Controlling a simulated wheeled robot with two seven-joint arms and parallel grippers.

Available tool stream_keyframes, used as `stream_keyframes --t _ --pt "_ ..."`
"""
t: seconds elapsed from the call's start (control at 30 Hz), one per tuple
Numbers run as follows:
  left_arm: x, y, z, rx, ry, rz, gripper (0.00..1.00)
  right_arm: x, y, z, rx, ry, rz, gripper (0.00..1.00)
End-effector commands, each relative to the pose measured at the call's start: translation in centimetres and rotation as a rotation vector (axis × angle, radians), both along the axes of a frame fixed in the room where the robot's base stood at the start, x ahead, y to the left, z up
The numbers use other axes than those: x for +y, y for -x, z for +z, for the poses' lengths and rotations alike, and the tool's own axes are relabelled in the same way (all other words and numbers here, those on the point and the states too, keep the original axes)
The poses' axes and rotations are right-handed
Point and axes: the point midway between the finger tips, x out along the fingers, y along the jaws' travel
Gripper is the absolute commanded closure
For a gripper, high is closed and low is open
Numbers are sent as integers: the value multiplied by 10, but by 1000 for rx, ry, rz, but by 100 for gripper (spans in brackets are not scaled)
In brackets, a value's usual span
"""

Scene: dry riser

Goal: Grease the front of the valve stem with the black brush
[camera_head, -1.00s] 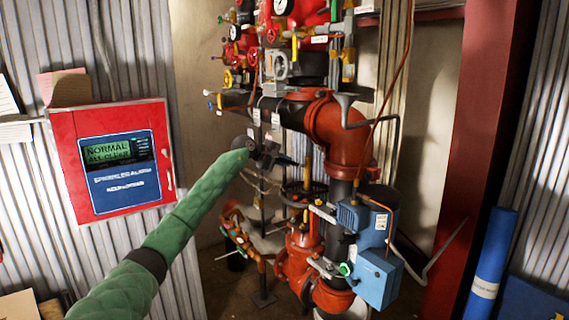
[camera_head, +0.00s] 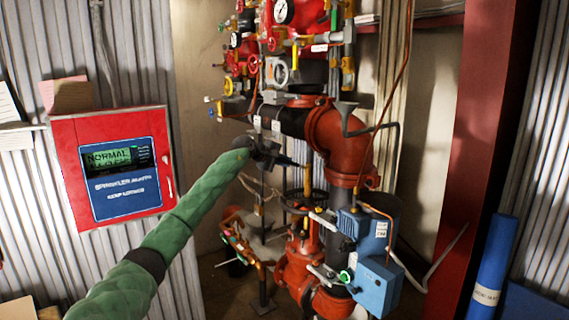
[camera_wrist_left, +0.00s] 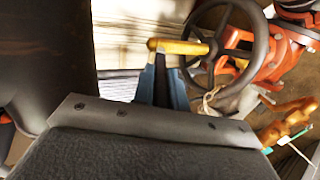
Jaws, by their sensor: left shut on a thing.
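The valve stem (camera_head: 309,172) is a brass-yellow rod rising from the black handwheel (camera_head: 304,196) of the red valve. In the left wrist view the stem (camera_wrist_left: 180,47) passes by the handwheel (camera_wrist_left: 229,45), with its end beyond my fingertips. My left gripper (camera_head: 277,157) is at the left of the stem, pointing right towards it. In the left wrist view its fingers (camera_wrist_left: 161,78) are close together on something dark. That is likely the black brush, but it is mostly hidden. I cannot tell whether it touches the stem. My right gripper is not in view.
A large red pipe elbow (camera_head: 340,138) stands just behind and right of the stem. A blue box (camera_head: 375,284) is at the lower right. Gauges and small valves crowd above. A red alarm panel (camera_head: 112,170) hangs on the left wall. A red column (camera_head: 488,130) stands at right.

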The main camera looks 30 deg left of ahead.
Motion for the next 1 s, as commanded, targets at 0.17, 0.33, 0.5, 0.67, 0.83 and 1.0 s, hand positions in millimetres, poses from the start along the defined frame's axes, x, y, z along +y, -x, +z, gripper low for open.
stream_keyframes --t 0.17,0.33,0.5,0.67,0.83,1.0 --pt "0 0 -8 1 0 0 100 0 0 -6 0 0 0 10" --pt "-1 0 -18 0 0 0 100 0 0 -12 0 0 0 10" --pt "-1 0 -26 0 0 -1 100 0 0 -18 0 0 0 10" --pt "-1 0 -27 0 0 -1 100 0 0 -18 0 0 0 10" --pt "-1 0 -27 0 0 -1 100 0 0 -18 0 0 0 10" --pt "-1 0 -31 0 0 -1 100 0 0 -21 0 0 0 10"
